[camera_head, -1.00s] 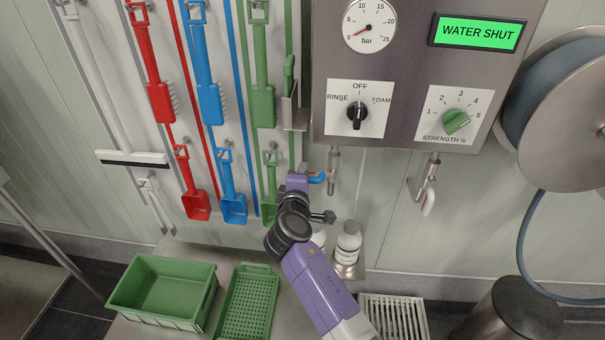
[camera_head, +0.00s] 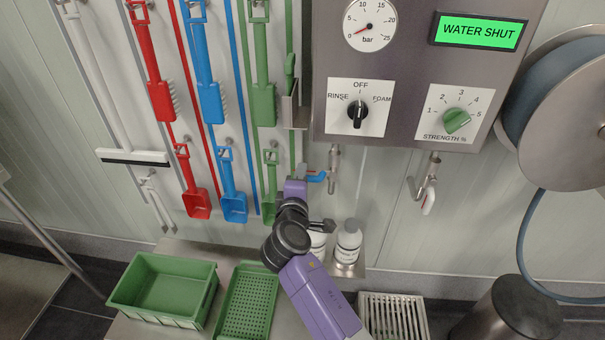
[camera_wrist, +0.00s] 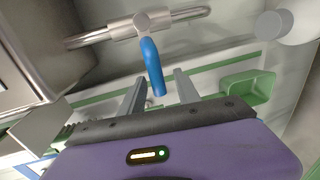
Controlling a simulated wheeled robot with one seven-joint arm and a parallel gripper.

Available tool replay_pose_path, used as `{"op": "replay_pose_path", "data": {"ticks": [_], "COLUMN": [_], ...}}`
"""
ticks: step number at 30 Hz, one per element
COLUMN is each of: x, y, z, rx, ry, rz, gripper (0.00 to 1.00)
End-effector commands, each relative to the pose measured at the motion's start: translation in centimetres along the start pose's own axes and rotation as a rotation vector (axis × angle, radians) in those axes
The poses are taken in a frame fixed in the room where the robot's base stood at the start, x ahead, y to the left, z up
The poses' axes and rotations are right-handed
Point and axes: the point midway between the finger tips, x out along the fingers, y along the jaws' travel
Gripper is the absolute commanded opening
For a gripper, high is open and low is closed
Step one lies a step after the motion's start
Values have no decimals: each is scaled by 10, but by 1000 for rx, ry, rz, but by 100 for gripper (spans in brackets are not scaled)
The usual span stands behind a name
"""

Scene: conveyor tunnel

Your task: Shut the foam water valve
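A valve with a blue lever (camera_head: 317,176) sits on the metal pipe under the left part of the control panel (camera_head: 405,95). In the wrist view the lever (camera_wrist: 153,68) hangs from its steel valve body (camera_wrist: 143,24), which lies across a curved pipe. My gripper (camera_wrist: 160,90) is open, its two fingers spread to either side of the lever's lower end; I cannot tell whether they touch it. In the head view my gripper (camera_head: 303,180) is just left of the lever. The green display (camera_head: 478,32) reads WATER SHUT. The black selector knob (camera_head: 358,113) is near OFF.
A second pipe with a pale-handled fitting (camera_head: 428,197) hangs to the right. White bottles (camera_head: 347,243) stand on a shelf below. Brushes and scoops hang on the left wall. Green trays (camera_head: 165,290) lie below, and a hose reel (camera_head: 570,110) is at right.

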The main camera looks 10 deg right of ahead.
Motion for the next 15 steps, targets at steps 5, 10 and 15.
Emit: {"op": "replay_pose_path", "data": {"ticks": [5,10,15], "x": [-28,-44,-47], "y": [-1,-1,-1], "z": [-1,-1,0], "rx": [-1,-1,-2], "ry": [2,1,0], "rz": [-1,-1,-1], "gripper": [39,39,39]}}
